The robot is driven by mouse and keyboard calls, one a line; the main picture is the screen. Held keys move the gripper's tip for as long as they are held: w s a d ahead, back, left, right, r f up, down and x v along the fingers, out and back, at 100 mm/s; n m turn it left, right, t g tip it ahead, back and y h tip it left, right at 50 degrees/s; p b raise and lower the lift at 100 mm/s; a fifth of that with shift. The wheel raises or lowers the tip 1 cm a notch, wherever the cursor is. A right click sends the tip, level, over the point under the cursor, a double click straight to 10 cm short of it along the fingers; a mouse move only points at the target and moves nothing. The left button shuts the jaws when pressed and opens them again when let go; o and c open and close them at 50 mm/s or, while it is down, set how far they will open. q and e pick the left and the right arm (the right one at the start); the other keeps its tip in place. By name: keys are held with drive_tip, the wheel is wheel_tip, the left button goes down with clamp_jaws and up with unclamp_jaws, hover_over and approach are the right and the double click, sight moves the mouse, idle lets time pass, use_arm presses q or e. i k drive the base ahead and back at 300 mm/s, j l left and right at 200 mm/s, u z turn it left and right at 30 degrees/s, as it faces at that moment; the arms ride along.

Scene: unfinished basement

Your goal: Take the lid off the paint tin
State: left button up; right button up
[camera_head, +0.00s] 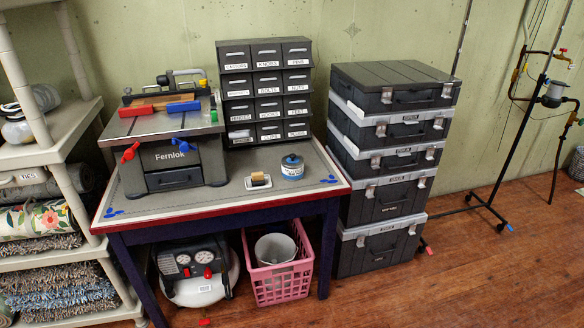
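A small round tin (292,172), which I take for the paint tin, stands upright on the workbench top (222,199), right of centre. It has a blue and white band with writing too small to read. A dark lid (291,160) with a small raised part in its middle sits on top of the tin. Neither of my grippers shows in the head view.
A sponge-like block on a white dish (258,181) lies left of the tin. A grey Fernlok machine (173,165) fills the bench's left; labelled drawers (267,84) stand behind. Stacked cases (384,205) stand right. A pink crate (278,285) and compressor (192,270) sit underneath.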

sight(292, 161)
drive_tip(key=i+l+u, duration=0.1)
drive_tip(key=u, duration=0.7)
drive_tip(key=i+l+u, duration=0.3)
drive_tip(key=l+u, duration=0.15)
drive_tip(key=i+l+u, duration=0.2)
drive_tip(key=l, duration=0.7)
drive_tip(key=i+l+u, duration=0.1)
drive_tip(key=l, duration=0.35)
